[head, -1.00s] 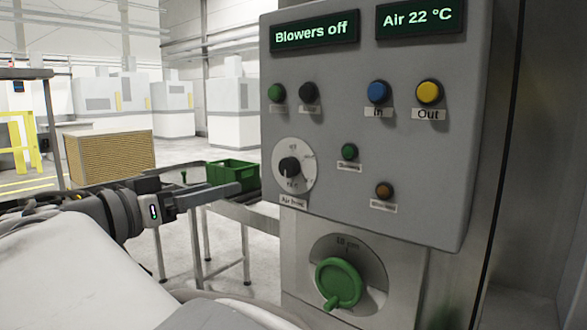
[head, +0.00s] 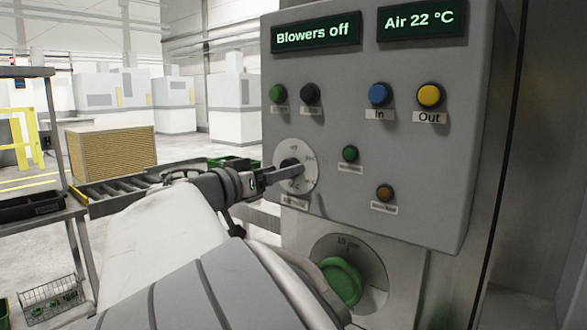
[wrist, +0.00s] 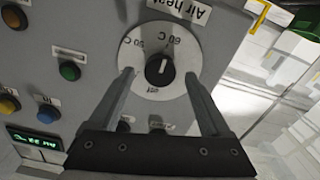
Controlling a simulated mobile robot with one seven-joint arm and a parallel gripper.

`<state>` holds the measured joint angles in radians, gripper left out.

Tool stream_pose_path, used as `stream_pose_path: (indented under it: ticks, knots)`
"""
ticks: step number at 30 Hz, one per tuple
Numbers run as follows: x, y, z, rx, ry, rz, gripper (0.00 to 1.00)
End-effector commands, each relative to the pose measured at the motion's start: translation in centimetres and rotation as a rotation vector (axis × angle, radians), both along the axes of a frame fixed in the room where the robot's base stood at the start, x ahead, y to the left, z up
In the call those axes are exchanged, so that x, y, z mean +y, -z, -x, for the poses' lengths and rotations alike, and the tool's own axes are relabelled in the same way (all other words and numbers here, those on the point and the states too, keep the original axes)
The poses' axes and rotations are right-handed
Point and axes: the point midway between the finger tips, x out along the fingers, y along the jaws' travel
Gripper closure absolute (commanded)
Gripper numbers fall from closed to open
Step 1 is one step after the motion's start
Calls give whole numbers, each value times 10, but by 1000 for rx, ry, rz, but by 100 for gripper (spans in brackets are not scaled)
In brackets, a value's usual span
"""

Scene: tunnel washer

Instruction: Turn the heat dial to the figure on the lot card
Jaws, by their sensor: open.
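The heat dial (head: 290,168) is a black knob on a round white plate, low on the left of the grey control panel, with an "Air heat" label below it. In the wrist view the dial's knob (wrist: 160,70) shows a short white mark, and the plate reads "off" and "60 C", with another temperature partly blurred. My gripper (head: 299,168) reaches in front of the dial and partly hides it. In the wrist view my gripper (wrist: 159,76) is open, its fingers on either side of the knob with visible gaps. I see no readable lot card.
The panel displays read "Blowers off" (head: 316,34) and "Air 22 °C" (head: 422,18). Several buttons surround the dial, including blue (head: 380,94) and yellow (head: 429,96). A green handle (head: 342,281) sits below. A roller conveyor (head: 120,190) stands behind my arm.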

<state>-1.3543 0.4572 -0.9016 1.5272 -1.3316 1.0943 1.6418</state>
Motion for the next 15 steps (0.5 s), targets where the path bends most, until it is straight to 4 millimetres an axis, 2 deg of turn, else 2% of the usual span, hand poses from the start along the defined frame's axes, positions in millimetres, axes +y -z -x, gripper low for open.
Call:
stream_pose_path:
  ticks: [4,12,15]
  knots:
    - [-5,0,-7,0,1,0,19]
    - [-6,0,-8,0,-1,0,19]
    - [-6,0,-8,0,0,0,35]
